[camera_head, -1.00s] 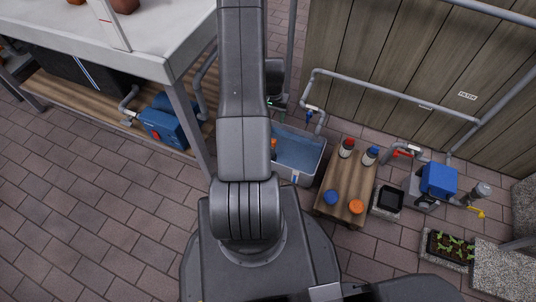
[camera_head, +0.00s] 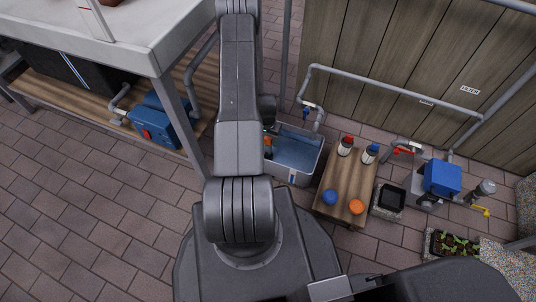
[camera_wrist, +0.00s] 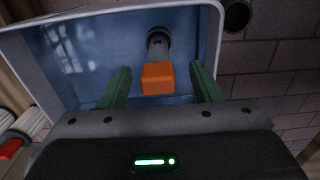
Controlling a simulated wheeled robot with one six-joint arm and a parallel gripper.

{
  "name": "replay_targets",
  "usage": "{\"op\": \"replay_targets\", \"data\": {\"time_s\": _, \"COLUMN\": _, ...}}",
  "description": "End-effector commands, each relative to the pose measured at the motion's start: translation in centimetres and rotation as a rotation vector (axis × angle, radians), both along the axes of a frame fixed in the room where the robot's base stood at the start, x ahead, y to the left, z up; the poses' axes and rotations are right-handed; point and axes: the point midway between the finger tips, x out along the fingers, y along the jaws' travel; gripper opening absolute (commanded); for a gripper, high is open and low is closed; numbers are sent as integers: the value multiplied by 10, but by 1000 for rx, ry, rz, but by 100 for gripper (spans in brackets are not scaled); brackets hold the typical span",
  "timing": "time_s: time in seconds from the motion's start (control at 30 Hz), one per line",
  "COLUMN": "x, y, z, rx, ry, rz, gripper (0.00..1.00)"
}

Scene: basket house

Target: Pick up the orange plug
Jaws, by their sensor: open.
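The orange plug (camera_wrist: 158,78) is a small orange block at the near end of a grey cylindrical stem inside the blue-walled basin (camera_wrist: 88,60). My gripper (camera_wrist: 160,68) is open, with one green finger on each side of the plug and visible gaps between. The plug appears between the fingers and is not held. In the head view, a small orange patch shows beside my arm at the left of the basin (camera_head: 298,178). My arm hides much of the gripper and the basin's left part there.
A wooden table (camera_head: 344,178) right of the basin holds a blue ball (camera_head: 330,197), an orange ball (camera_head: 355,207) and two bottles. A grey pipe (camera_head: 390,92) runs along the wooden wall behind. A white-topped bench (camera_head: 150,45) stands at the left.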

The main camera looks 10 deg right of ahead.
Motion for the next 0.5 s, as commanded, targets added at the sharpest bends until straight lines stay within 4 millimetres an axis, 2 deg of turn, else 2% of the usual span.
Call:
{"op": "replay_targets", "data": {"time_s": 0.17, "x": 1, "y": -2, "z": -12, "rx": 0, "ry": 0, "rz": 0, "gripper": 58}}
{"op": "replay_targets", "data": {"time_s": 0.4, "x": 5, "y": -7, "z": -48, "rx": 1, "ry": 1, "rz": 0, "gripper": 58}}
{"op": "replay_targets", "data": {"time_s": 0.5, "x": 5, "y": -7, "z": -54, "rx": 1, "ry": 1, "rz": 0, "gripper": 58}}
